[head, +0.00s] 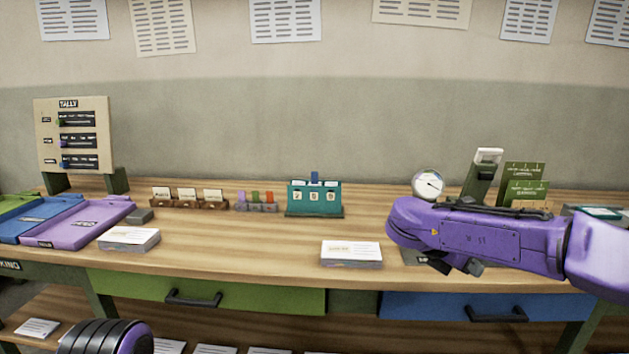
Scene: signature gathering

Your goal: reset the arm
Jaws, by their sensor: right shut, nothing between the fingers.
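My right arm (480,238) is purple and comes in from the right above the desk. Its gripper (455,265) hangs under the wrist near the front edge and is shut, with nothing seen in it. It is to the right of a stack of cards (351,254). A dark ribbed and purple part of my own body (103,338) shows at the bottom left; no left gripper fingers are visible.
The wooden desk (250,235) holds a tally board (74,140), blue and purple trays (80,222), another card stack (129,239), a teal counter (314,197) and a round dial (428,184). Green (210,294) and blue (455,306) drawers are closed.

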